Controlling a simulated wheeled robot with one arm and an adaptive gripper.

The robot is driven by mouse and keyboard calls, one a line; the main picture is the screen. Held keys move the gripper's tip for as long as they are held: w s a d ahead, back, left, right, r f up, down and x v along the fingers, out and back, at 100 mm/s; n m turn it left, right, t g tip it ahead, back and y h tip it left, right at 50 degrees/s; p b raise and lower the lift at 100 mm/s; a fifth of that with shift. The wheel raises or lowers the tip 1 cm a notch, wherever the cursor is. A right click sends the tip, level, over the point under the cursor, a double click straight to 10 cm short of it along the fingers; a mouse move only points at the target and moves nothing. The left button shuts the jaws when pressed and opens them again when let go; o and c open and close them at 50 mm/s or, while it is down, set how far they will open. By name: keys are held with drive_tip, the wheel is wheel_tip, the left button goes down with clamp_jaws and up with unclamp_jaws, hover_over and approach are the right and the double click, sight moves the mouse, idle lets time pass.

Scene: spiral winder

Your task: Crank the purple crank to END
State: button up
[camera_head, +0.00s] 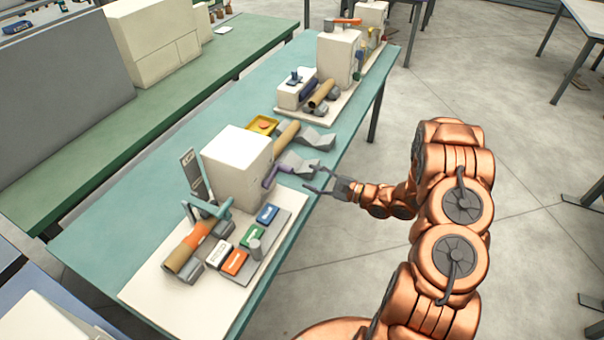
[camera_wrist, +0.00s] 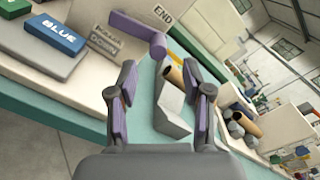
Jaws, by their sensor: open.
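The purple crank (camera_head: 272,175) sticks out of the right side of the white machine box (camera_head: 232,165). In the wrist view the purple crank (camera_wrist: 136,30) lies beyond the fingertips, near the top, with its arm slanting down to the right. The END label (camera_wrist: 163,12) shows on the box just above the crank. My gripper (camera_head: 318,180) is open and empty at the table's right edge, to the right of the crank. In the wrist view my gripper (camera_wrist: 160,80) has both fingers apart, with a visible gap to the crank.
A panel of coloured buttons, with a blue button (camera_head: 267,214) labelled BLUE, sits in front of the box. A cardboard tube (camera_head: 286,135) and a grey cradle (camera_head: 300,166) lie behind the crank.

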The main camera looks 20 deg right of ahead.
drive_tip(key=shift+v, duration=1.25)
drive_tip(key=shift+c, duration=0.4)
